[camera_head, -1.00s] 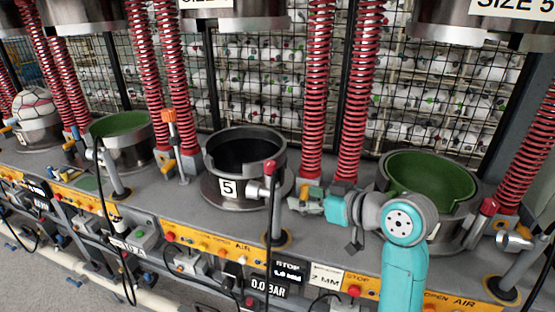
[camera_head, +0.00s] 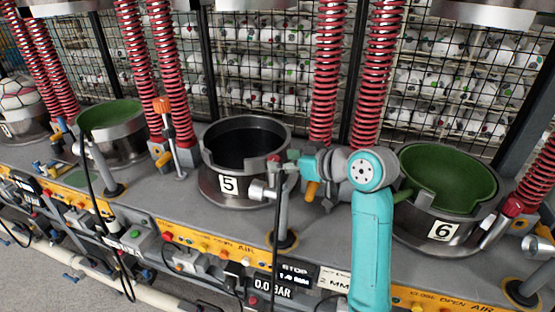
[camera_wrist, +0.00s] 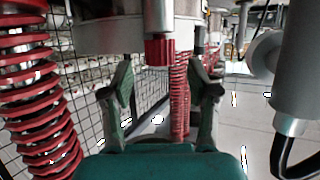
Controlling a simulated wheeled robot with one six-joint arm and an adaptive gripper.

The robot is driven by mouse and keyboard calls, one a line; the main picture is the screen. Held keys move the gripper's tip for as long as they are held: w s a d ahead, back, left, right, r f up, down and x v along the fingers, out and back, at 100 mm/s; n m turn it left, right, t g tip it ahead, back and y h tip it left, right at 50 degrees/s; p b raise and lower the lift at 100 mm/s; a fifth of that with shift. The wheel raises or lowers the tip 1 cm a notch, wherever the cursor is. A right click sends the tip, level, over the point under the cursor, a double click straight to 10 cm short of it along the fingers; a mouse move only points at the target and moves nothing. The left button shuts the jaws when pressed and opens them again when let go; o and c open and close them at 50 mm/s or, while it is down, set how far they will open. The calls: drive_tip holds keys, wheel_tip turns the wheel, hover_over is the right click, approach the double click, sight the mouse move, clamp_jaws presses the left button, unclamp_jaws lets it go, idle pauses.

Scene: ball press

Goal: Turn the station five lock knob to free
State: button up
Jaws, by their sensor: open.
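Station five is the dark round mould (camera_head: 222,197) with a white "5" label, left of my arm in the head view. A red knob (camera_head: 274,159) is on the metal fitting at its right front. In the wrist view a ribbed red knob (camera_wrist: 158,50) is on the end of a silver cylinder, roughly centred between my fingers and beyond them. My gripper (camera_wrist: 160,88) is open, with its two dark green fingers apart and nothing between them. In the head view my gripper (camera_head: 292,164) is just right of the knob; whether they touch cannot be told.
A grey post (camera_head: 282,215) with a black cable stands in front of station five. Red springs (camera_head: 326,80) rise behind my gripper. The station six mould (camera_head: 437,225) is at right. An orange button panel (camera_head: 215,242) runs along the front.

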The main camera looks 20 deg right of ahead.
drive_tip(key=shift+x, duration=1.5)
clamp_jaws()
drive_tip(key=shift+n+g+y, duration=0.5)
drive_tip(key=shift+n+y, duration=0.3)
unclamp_jaws()
drive_tip(key=shift+d, duration=0.1)
